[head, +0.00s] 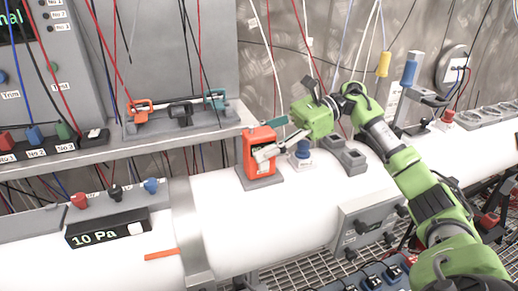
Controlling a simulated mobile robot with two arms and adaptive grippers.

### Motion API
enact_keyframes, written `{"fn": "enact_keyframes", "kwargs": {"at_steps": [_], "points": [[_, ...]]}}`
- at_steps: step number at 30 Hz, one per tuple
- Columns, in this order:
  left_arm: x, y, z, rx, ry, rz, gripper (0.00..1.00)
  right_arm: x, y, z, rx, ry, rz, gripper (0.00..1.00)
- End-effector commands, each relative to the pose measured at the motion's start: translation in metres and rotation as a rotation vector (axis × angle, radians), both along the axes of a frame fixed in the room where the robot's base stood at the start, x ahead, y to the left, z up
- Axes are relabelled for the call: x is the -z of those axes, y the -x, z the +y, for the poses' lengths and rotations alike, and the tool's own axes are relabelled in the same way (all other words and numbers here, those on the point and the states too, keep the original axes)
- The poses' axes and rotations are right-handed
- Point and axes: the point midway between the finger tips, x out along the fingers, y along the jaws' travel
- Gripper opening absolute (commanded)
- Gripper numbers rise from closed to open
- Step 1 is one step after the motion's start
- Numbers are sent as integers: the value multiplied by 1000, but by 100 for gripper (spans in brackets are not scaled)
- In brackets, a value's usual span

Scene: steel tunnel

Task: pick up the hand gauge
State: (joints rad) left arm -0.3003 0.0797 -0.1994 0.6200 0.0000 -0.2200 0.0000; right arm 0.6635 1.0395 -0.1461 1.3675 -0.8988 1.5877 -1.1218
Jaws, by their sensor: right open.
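An orange hand-held device (257,139), which looks like the hand gauge, stands upright in a grey holder (262,180) on top of the white pipe. My right gripper (266,139) reaches in from the right on its green arm. Its fingers are spread, one near the top right of the orange device and a light grey one across its front. I cannot tell whether either finger touches it. The front of the device is partly hidden by that finger. My left gripper is not in view.
A blue-topped knob (303,150) and a grey empty-looking block (345,155) sit right of the device. A shelf with coloured clamps (180,115) is to the left. A "10 Pa" display (107,233) is on the pipe. Thin cables hang behind.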

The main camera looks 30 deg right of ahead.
Motion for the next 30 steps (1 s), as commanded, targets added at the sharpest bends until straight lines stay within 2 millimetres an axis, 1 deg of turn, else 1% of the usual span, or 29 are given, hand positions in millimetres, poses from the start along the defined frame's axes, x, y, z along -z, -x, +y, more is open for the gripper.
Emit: {"fn": "enact_keyframes", "kwargs": {"at_steps": [3, 4, 5, 6, 8, 9, 18, 23, 26, 30], "points": [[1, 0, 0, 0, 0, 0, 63, 1, 0, 0, 0, 0, 0, 53], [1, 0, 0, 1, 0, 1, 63, 1, 0, 0, 0, 0, 0, 50], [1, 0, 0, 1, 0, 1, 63, 1, 0, 0, 0, 0, 0, 42], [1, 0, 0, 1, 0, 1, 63, 1, 0, 0, 0, 0, 0, 32], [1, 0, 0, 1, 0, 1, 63, 1, 0, 0, 0, 0, 0, 16], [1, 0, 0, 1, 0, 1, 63, 0, 0, 0, 0, 0, 0, 6], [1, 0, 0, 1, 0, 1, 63, -1, 0, -1, 1, -1, -1, 5], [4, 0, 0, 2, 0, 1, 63, -4, 0, -1, 1, -1, -4, 5], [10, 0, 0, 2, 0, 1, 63, -11, 0, -1, 0, -2, -6, 5], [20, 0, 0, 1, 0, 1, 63, -29, 0, -1, 0, -1, -9, 5]]}}
